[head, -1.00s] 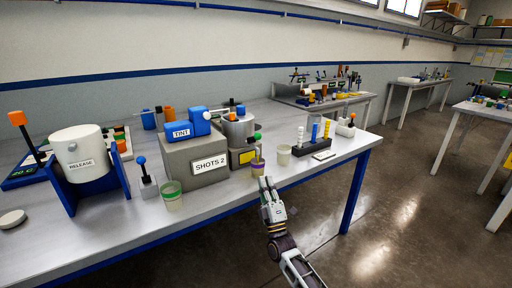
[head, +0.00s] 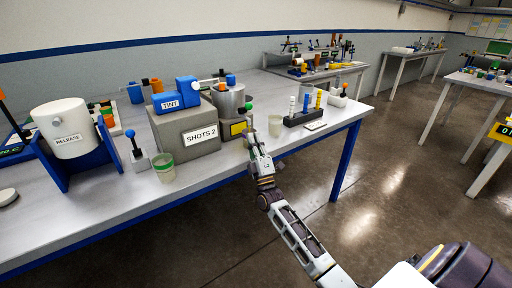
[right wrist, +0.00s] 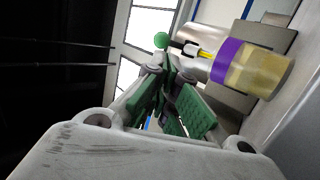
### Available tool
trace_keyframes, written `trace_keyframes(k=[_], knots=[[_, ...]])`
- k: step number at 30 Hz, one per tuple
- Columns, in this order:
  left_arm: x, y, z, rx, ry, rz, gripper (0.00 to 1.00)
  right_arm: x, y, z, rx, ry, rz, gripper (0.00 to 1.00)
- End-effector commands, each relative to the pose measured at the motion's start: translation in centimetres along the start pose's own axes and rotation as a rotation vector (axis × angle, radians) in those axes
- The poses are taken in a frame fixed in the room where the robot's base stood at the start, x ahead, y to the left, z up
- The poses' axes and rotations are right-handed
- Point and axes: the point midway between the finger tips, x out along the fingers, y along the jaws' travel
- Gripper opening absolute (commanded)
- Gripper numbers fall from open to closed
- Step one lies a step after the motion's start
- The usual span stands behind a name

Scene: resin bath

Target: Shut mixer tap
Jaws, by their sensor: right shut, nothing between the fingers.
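The mixer is a metal pot (head: 228,98) on a grey base with a yellow panel (head: 237,128). Its tap has a green ball knob (head: 248,106), also seen in the right wrist view (right wrist: 160,40) on a dark stem. A clear cup with a purple band (right wrist: 226,62) and yellowish contents stands by the spout, with a thin yellow strip between spout and cup. In the head view my gripper mostly hides this cup. My right gripper (head: 252,140) is shut and empty, just below the knob; in the right wrist view its fingertips (right wrist: 166,68) are close to the knob, contact unclear.
The grey box marked SHOTS 2 (head: 187,135) with the blue TINT unit (head: 175,98) stands left of the mixer. A clear cup (head: 275,125) and a rack of coloured tubes (head: 308,116) stand to the right. A green-banded cup (head: 164,168) is nearer the front edge.

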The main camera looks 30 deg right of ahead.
Motion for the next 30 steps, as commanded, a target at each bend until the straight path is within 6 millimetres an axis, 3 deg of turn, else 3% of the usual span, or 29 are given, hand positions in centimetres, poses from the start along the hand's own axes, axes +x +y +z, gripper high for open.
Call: trace_keyframes(k=[21,30], knots=[[-1.4,0.4,-0.8,0.001,0.000,0.006,0.40,6.9,0.0,0.0,0.001,0.001,0.001,0.00],[-2.2,0.5,-1.1,0.001,0.001,0.009,0.40,8.7,0.0,0.0,0.001,0.000,0.000,0.00]])
